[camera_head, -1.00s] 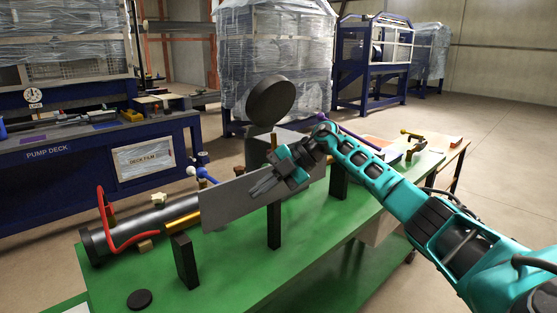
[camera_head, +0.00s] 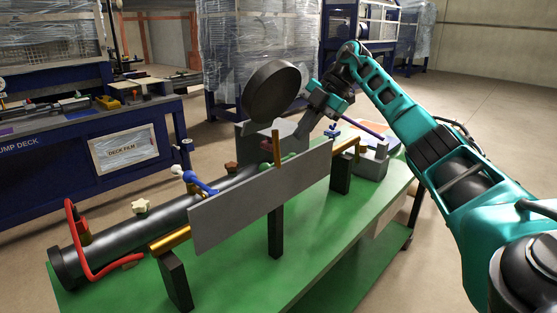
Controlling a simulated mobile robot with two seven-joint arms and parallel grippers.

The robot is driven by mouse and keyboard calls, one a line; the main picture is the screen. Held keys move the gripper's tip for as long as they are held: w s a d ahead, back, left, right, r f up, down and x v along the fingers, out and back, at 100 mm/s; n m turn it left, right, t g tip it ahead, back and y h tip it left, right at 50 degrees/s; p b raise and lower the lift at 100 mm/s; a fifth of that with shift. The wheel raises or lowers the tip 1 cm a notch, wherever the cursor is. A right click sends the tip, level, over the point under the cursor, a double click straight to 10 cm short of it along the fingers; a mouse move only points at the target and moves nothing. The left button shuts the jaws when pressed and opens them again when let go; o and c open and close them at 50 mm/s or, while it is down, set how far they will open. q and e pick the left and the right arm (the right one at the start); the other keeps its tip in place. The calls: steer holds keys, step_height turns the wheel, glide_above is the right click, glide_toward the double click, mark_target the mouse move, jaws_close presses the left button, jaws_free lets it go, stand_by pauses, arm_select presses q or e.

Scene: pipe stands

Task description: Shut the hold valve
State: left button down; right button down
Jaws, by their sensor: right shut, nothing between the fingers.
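A dark pipe (camera_head: 110,233) lies along the green bench, with several valve handles on it. A red bent handle (camera_head: 77,240) is at the near end, then a white star knob (camera_head: 140,207), a blue lever (camera_head: 201,185) with a white hub, and a brown knob (camera_head: 231,167). No readable label shows which is the hold valve. A grey plate (camera_head: 245,212) stands in front and hides part of the pipe. My right gripper (camera_head: 303,134) is shut and empty, pointing down above the far part of the bench, beyond the plate. My left gripper is out of view.
A large dark disc (camera_head: 271,92) rises behind the plate. A brass pipe (camera_head: 171,240) runs along the front on black posts, with an upright orange-brown bar (camera_head: 277,148). The green bench top (camera_head: 225,275) is clear in front. A blue pump deck (camera_head: 90,150) stands at left.

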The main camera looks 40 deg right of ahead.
mark_target(270, 167)
steer(key=shift+f, duration=0.2)
steer(key=x, duration=0.9)
steer(key=shift+w+a+f+b, duration=0.1)
steer(key=shift+a+f+b, duration=0.1)
steer(key=shift+b, duration=0.2)
steer(key=shift+f, duration=0.1)
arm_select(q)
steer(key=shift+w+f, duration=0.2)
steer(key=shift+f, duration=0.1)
arm_select(e)
steer(key=shift+w+m+t+h+p, duration=0.3)
steer(key=shift+m+h, duration=0.1)
steer(key=shift+m, duration=0.5)
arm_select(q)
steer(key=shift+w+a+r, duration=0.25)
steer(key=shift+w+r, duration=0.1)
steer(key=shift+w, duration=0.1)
arm_select(e)
steer(key=shift+w+a+m+t, duration=0.3)
steer(key=shift+w+m, duration=0.05)
steer(key=shift+m, duration=0.35)
